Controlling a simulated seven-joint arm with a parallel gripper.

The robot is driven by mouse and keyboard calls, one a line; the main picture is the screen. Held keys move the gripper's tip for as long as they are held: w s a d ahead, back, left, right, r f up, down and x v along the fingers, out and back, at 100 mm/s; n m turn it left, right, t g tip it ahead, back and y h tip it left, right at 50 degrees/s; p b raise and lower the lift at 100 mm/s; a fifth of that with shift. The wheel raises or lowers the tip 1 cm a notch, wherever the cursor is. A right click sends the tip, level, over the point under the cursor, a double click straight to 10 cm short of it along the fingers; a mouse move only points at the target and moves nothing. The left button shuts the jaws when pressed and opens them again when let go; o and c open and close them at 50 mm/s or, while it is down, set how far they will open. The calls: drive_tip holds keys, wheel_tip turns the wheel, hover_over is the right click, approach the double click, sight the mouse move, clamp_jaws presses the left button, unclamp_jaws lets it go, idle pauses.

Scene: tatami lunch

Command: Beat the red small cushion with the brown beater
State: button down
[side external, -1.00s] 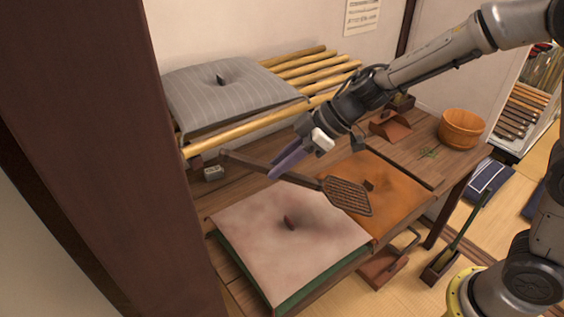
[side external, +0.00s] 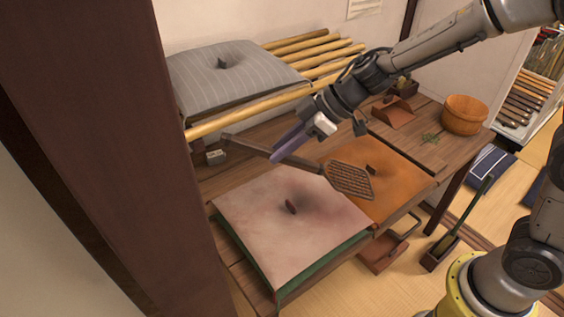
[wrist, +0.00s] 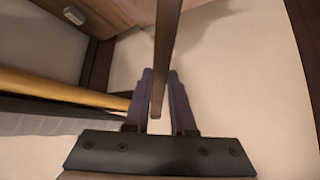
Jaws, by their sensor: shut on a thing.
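My gripper (side external: 277,158) is shut on the handle of the brown beater (side external: 350,181), above the bench. The beater's slatted head hangs to the right of my fingers, over the border between two cushions in the picture; its height above them is hard to tell. A pale pinkish cushion (side external: 262,230) with a dark red centre tuft and green edge lies at the front. An orange-brown cushion (side external: 400,180) lies behind it to the right, partly hidden by the head. No plainly red cushion shows. In the wrist view the beater handle (wrist: 167,50) passes between my purple fingers (wrist: 158,95).
A grey striped cushion (side external: 235,75) lies on bamboo poles (side external: 315,62) behind the bench. A wooden tub (side external: 465,115) and a brown dustpan (side external: 394,113) stand at the right of the bench (side external: 440,150). A dark post (side external: 120,120) rises at the left.

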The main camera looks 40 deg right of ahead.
drive_tip(key=shift+r, duration=0.25)
drive_tip(key=shift+f, duration=0.1)
wheel_tip(320, 180, down, 8)
wheel_tip(320, 180, up, 8)
drive_tip(key=shift+f, duration=0.1)
drive_tip(key=shift+r, duration=0.2)
